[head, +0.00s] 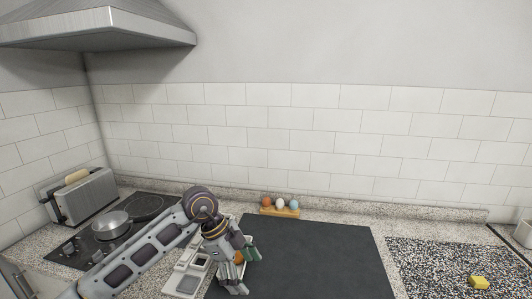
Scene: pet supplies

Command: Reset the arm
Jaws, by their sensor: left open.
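My left arm reaches in from the lower left. Its left gripper (247,272) points down, open, over the left edge of the dark mat (325,260). A small orange and green thing (239,257) shows partly behind the fingers. I cannot tell whether the fingers touch it. My right gripper is out of view.
A white compartment tray (181,284) lies left of the gripper. Behind stand egg-like balls on a wooden holder (280,212). A pot (110,224) sits on the hob, near a toaster (85,197). A yellow block (479,283) lies on the speckled mat (430,262). The dark mat's middle is clear.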

